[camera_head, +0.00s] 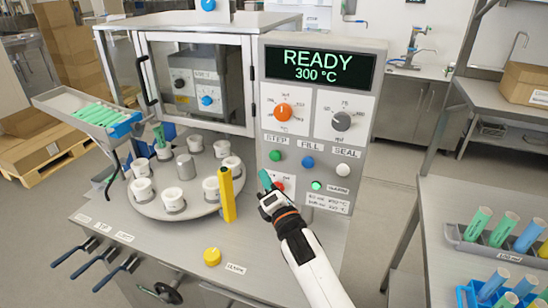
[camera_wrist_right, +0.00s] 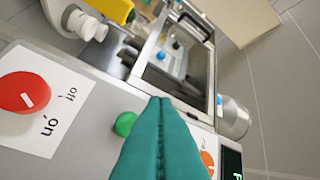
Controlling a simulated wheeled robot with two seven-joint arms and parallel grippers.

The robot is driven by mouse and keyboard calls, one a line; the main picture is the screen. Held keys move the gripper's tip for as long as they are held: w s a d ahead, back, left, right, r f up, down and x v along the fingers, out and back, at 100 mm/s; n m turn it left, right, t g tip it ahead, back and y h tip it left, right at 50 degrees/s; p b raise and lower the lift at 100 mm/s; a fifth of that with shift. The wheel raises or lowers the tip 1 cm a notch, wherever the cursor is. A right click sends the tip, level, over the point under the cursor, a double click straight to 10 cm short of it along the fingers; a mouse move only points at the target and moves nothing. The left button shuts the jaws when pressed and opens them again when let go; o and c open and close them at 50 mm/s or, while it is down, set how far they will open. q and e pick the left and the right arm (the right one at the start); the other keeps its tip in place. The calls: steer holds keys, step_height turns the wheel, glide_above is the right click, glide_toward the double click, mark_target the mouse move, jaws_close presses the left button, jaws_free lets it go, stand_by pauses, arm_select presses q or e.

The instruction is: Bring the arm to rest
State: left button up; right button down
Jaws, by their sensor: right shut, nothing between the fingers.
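My right gripper (camera_head: 265,179) reaches in from the bottom of the head view, in front of the machine's control panel (camera_head: 325,110). Its teal fingers are closed together and empty, as the right wrist view shows (camera_wrist_right: 160,110). The fingertips are just below the green STEP button (camera_head: 275,156) in the head view. In the wrist view a green button (camera_wrist_right: 125,124) is beside the fingers; I cannot tell whether they touch the panel. The red knob (camera_wrist_right: 27,93) with on and off marks is left of them. My left gripper is not in view.
The display (camera_head: 318,67) reads READY, 300 °C. A round turntable (camera_head: 150,207) with several white cups and a yellow post (camera_head: 227,195) stand left of my right arm. A yellow knob (camera_head: 212,257) is at the front. A side table (camera_head: 450,205) with tube racks is right.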

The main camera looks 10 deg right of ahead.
steer(key=s+d+f+m+g+h, duration=0.2)
steer(key=s+d+f+m+g, duration=0.15)
steer(key=s+f+m, duration=0.4)
steer(key=s+d+f+m+g+h, duration=0.2)
steer(key=s+d+f+m+g, duration=0.15)
steer(key=s+f+m, duration=0.35)
steer(key=s+d+f+m+g, duration=0.1)
steer(key=s+f+m+g, duration=0.3)
steer(key=s, duration=0.8)
steer(key=s+f+m+g, duration=0.1)
steer(key=s+m+g, duration=0.5)
steer(key=s, duration=0.6)
step_height(320, 180, down, 26)
steer(key=g+b, duration=0.1)
steer(key=s+d+f+g+b, duration=0.1)
steer(key=s+d+f, duration=0.2)
steer(key=s+f, duration=1.4)
step_height(320, 180, down, 2)
steer(key=shift+s+f+b, duration=0.2)
steer(key=shift+f+b, duration=0.05)
steer(key=shift+b, duration=0.1)
